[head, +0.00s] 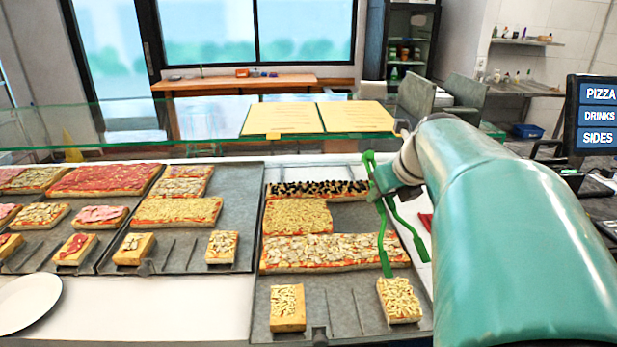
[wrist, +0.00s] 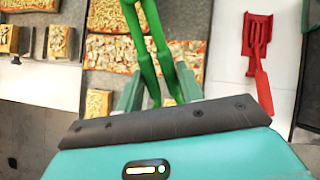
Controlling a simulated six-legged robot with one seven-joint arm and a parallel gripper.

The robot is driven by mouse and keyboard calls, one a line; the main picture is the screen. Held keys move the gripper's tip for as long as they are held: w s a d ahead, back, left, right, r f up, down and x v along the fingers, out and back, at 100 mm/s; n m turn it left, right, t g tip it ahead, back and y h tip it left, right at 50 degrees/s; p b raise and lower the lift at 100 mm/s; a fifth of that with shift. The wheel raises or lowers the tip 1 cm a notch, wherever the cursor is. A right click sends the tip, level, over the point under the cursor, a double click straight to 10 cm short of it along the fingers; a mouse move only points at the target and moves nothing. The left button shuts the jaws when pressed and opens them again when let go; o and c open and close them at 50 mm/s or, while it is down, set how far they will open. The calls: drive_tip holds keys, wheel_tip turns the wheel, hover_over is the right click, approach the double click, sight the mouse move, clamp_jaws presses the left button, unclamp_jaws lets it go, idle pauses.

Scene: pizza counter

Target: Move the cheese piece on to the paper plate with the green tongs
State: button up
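My gripper (wrist: 160,88) is shut on the green tongs (head: 384,235), which hang down from it in the head view and lie between its fingers in the wrist view (wrist: 140,40). The tongs' two arms are spread apart. One tip shows just behind the right cheese piece (head: 400,299) in the head view; I cannot tell whether it touches. Another cheese-topped piece (head: 287,307) sits further left on the same tray and also shows in the wrist view (wrist: 98,104). The white paper plate (head: 30,300) lies empty at the far left of the head view.
Grey trays (head: 238,190) hold several pizza slabs and small pieces. A red utensil (wrist: 257,38) lies right of the trays. A glass guard with yellow menus (head: 285,118) stands behind. White counter (head: 185,305) is bare between plate and front tray.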

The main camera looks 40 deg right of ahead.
drive_tip(key=shift+s, duration=0.2)
wheel_tip(320, 180, down, 10)
idle(0.9)
drive_tip(key=shift+c, duration=0.6)
clamp_jaws()
wheel_tip(320, 180, up, 12)
idle(0.4)
